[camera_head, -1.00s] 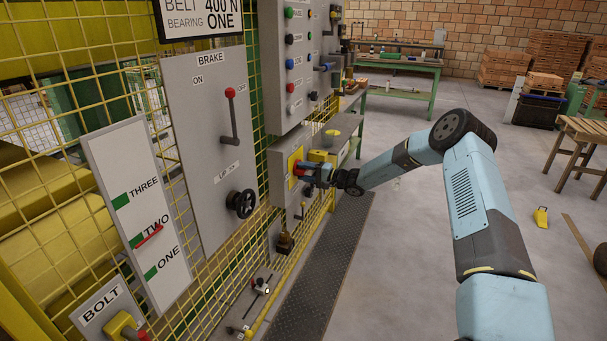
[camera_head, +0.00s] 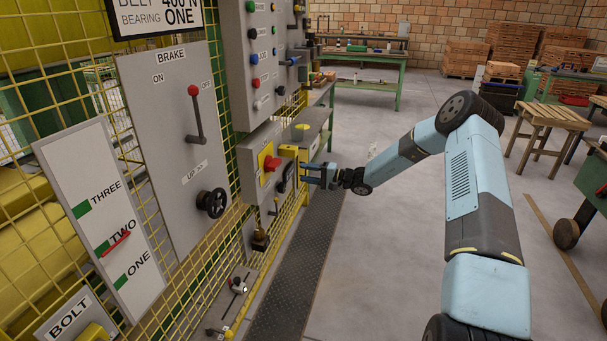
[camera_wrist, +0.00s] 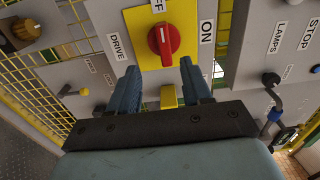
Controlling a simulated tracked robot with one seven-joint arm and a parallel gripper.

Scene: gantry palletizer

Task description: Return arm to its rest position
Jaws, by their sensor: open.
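My gripper (camera_head: 312,176) is at the end of my blue arm (camera_head: 462,180), a little right of the switch box on the fence. In the wrist view my gripper (camera_wrist: 160,85) is open, with two blue fingers apart and nothing between them. Beyond the fingertips is a red rotary switch (camera_wrist: 164,40) on a yellow plate (camera_wrist: 186,16) marked ON, with a DRIVE label beside it. The red switch (camera_head: 272,163) also shows in the head view, left of my gripper. The fingers look clear of it.
A yellow mesh fence (camera_head: 215,260) carries the brake panel (camera_head: 180,150), a grey button panel (camera_head: 262,60) and a handwheel (camera_head: 212,203). A dark floor plate (camera_head: 290,280) runs along it. A green workbench (camera_head: 370,55) stands behind. The floor right of the fence is open; a wooden table (camera_head: 545,118) stands farther right.

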